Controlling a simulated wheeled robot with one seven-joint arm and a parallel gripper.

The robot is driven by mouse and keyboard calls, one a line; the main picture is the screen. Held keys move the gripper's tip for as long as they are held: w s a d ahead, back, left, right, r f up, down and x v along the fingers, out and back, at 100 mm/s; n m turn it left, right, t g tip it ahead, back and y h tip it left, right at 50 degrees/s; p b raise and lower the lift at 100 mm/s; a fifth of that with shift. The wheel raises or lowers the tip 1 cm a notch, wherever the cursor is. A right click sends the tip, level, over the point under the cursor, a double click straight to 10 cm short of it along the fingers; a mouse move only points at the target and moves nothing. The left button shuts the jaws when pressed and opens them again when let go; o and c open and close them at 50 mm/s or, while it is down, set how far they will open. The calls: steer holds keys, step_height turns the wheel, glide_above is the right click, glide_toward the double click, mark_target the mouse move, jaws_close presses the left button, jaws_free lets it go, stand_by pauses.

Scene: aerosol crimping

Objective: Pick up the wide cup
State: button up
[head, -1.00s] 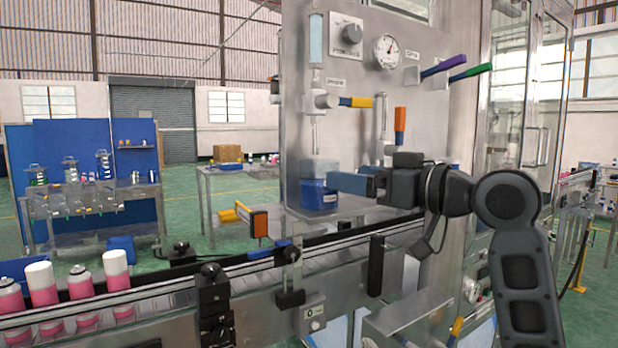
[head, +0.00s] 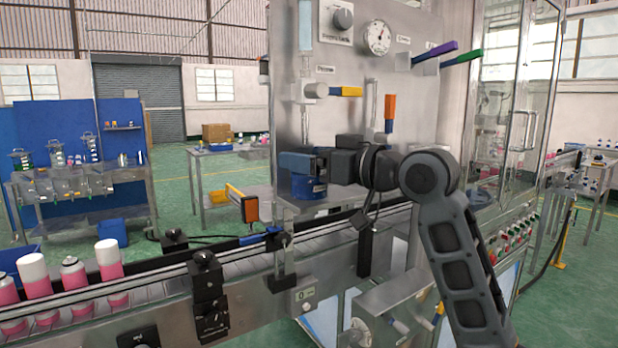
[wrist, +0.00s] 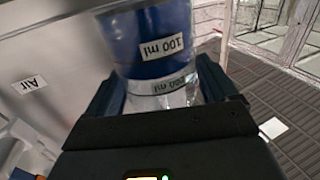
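The wide cup (head: 308,189) stands on the metal ledge of the crimping machine, in front of its upright panel. It is blue below and clear above. In the wrist view the cup (wrist: 155,45) appears upside down, with "100 ml" and "200 ml" labels facing me. My gripper (head: 300,160) is at the cup's upper part in the head view and hides much of it. In the wrist view my gripper (wrist: 160,85) has one finger on each side of the cup. The fingers are wide apart; I cannot tell whether they touch it.
The panel (head: 290,110) rises close behind the cup, with an orange-handled valve (head: 389,112) and a yellow-handled valve (head: 345,91) above. A conveyor (head: 160,275) runs in front, carrying several pink cans (head: 75,280) at the left.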

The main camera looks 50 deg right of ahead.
steer(key=c, duration=0.8)
steer(key=shift+r+p, duration=0.3)
steer(key=shift+r, duration=0.05)
